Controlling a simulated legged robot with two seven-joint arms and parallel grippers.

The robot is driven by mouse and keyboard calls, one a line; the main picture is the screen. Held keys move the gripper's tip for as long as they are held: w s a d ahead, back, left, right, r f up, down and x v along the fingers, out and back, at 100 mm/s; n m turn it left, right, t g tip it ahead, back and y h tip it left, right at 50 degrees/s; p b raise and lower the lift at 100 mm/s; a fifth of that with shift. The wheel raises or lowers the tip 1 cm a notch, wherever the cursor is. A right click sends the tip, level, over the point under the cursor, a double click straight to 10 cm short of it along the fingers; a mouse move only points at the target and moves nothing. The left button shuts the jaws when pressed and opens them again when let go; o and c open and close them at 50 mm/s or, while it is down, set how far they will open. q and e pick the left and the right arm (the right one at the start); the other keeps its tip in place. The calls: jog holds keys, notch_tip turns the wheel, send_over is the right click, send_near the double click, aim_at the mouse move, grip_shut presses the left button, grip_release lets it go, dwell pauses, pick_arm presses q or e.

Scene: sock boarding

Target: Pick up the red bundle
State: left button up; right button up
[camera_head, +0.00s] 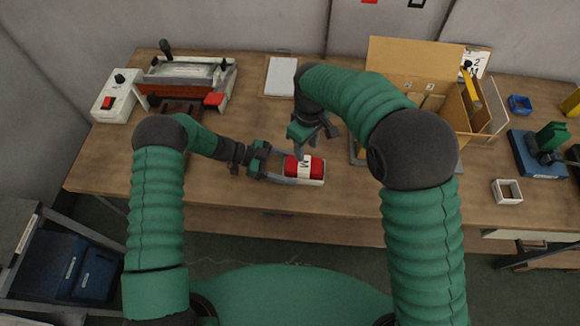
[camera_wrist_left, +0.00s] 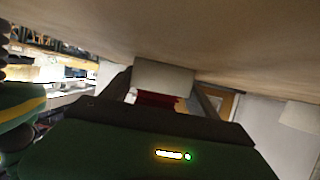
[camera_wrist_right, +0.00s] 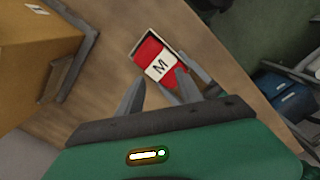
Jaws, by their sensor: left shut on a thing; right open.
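The red bundle (camera_head: 291,166) has a white band marked M and lies near the table's front edge in the head view. It also shows in the right wrist view (camera_wrist_right: 148,48), with pale material along its edges. My left gripper (camera_head: 285,176) comes from the left, its fingers along the bundle's sides. In the left wrist view red material (camera_wrist_left: 158,98) and a pale block (camera_wrist_left: 163,76) show between its fingers; the exact contact is partly hidden. My right gripper (camera_wrist_right: 158,90) is open and empty above and behind the bundle in the head view (camera_head: 315,148).
A cardboard box (camera_head: 405,58) stands at the back, right of my right arm. A small open white box (camera_head: 507,191), a blue bin (camera_head: 519,104) and a green-and-blue device (camera_head: 540,150) are at the right. A press-like machine (camera_head: 185,75) stands back left. Bare tabletop lies left of the bundle.

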aim_at(304, 164)
jog(key=o, duration=0.7)
jog(key=r+n, duration=0.1)
jog(key=n, duration=0.1)
jog(key=a+r+n, duration=0.1)
jog(key=r+n, duration=0.1)
jog(key=n, duration=0.1)
jog(key=shift+w, duration=0.1)
jog(key=shift+o, duration=0.3)
jog(key=shift+a+r+n, duration=0.1)
jog(key=shift+r+n, duration=0.15)
jog(key=shift+n, duration=0.75)
jog(key=f, duration=0.7)
jog(key=d+f, duration=0.1)
jog(key=f, duration=0.3)
jog(key=shift+f, duration=0.3)
